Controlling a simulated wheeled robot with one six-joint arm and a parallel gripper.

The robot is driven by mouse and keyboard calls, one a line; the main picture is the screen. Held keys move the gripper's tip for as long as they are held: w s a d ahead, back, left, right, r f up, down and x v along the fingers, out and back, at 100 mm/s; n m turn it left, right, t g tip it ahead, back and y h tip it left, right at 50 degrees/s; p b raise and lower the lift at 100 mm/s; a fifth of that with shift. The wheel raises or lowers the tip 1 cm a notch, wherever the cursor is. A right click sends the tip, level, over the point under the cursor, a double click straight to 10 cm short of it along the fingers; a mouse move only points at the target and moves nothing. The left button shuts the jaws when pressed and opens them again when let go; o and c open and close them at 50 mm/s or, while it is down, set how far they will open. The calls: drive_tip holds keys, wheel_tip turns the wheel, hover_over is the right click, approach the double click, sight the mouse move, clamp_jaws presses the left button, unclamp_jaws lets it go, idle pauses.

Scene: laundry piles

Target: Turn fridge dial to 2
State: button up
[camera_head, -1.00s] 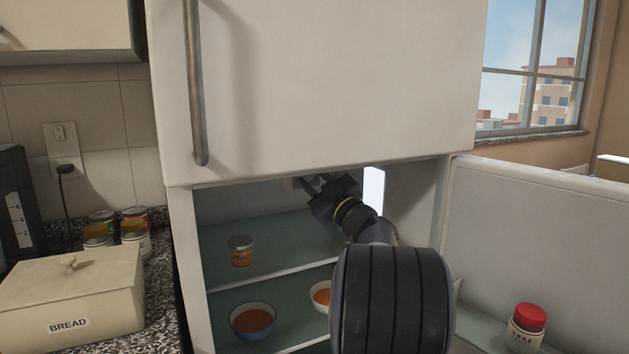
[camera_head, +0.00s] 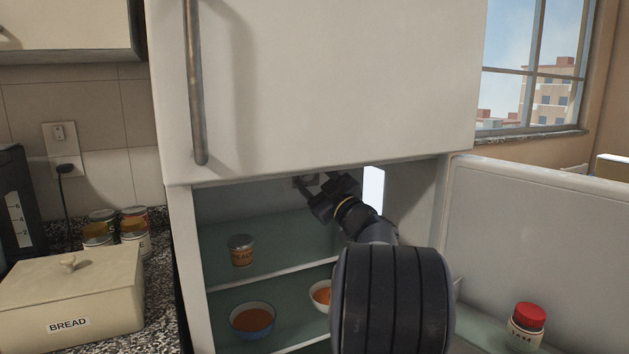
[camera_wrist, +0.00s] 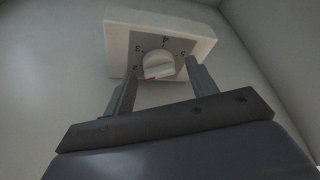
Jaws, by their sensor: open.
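The fridge dial (camera_wrist: 158,66) is a round white knob on a grey plate with numbers, set in a white box (camera_wrist: 203,43) on the fridge's inner wall. A red mark shows at the knob's lower left edge in the wrist view; the number beside it is too small to read surely. My gripper (camera_wrist: 160,76) is open, with one finger on each side of the knob and a visible gap to it. In the head view my gripper (camera_head: 316,186) reaches into the upper part of the open fridge, and the dial itself is mostly hidden there.
The upper fridge door (camera_head: 330,80) is shut above my arm. The lower door (camera_head: 545,230) stands open at the right, with a red-capped jar (camera_head: 527,322). A can (camera_head: 241,250) and bowls (camera_head: 253,320) sit on the shelves below. A bread box (camera_head: 75,295) is on the left counter.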

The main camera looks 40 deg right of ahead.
drive_tip(key=v, duration=1)
drive_tip(key=shift+s+f, duration=0.15)
drive_tip(key=shift+s, duration=0.25)
drive_tip(key=shift+w, duration=0.1)
drive_tip(key=x, duration=1)
drive_tip(key=shift+w+r, duration=0.2)
drive_tip(key=shift+w, duration=0.15)
drive_tip(key=shift+m, duration=0.3)
drive_tip(key=shift+s, duration=0.1)
